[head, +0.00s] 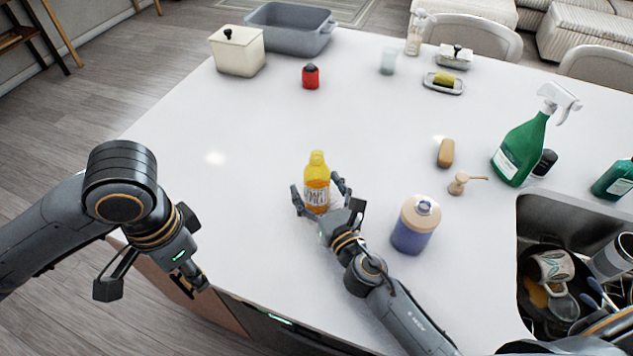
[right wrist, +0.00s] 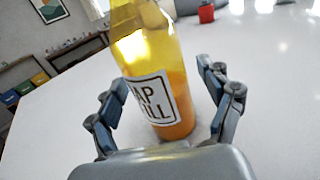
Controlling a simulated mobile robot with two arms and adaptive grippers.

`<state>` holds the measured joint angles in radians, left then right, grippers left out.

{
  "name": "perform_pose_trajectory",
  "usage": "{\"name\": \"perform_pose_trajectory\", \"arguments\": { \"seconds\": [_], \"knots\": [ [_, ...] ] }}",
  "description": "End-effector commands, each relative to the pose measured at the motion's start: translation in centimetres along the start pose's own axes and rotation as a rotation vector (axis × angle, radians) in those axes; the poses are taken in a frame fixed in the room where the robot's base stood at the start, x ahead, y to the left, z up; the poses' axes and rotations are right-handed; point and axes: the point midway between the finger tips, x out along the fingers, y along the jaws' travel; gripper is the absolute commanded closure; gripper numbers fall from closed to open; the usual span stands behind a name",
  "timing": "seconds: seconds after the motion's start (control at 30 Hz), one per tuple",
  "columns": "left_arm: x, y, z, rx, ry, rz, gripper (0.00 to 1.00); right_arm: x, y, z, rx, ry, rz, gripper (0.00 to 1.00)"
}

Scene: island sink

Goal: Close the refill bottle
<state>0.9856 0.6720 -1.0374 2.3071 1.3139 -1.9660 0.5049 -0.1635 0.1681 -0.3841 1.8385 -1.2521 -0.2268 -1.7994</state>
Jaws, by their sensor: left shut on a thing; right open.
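The refill bottle (head: 316,190) stands upright on the white counter, clear yellow above with orange liquid below. It fills the middle of the right wrist view (right wrist: 150,75), where its label partly shows and its top is cut off. I cannot tell in the head view whether its mouth is capped. My right gripper (head: 318,194) is open, with one finger on each side of the bottle's lower part. My left gripper (head: 192,278) is low at the counter's front left edge, away from the bottle. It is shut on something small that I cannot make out.
A purple soap dispenser (head: 412,228) stands right of my right gripper; its loose pump (head: 464,184) lies behind it. A green spray bottle (head: 521,150) and the sink (head: 560,222) are at right. A red container (head: 310,77) is further back. The counter left of the bottle is clear.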

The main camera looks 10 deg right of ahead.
Motion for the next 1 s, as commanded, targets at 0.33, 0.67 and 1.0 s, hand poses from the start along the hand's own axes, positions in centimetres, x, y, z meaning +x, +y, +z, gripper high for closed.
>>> {"name": "perform_pose_trajectory", "arguments": {
  "seconds": [0.33,0.67,1.0],
  "knots": [
    [0.01,0.01,0.0,0.0,0.0,0.0,0.81,0.09,0.0,-0.05,0.0,0.001,0.0,0.2],
    [0.0,0.01,0.0,0.0,0.0,0.0,0.81,0.07,0.0,-0.05,0.0,0.001,0.001,0.85],
    [-0.13,0.0,0.0,0.0,0.0,0.0,0.81,0.13,-0.08,0.13,0.0,-0.001,0.001,0.85]
  ]
}}
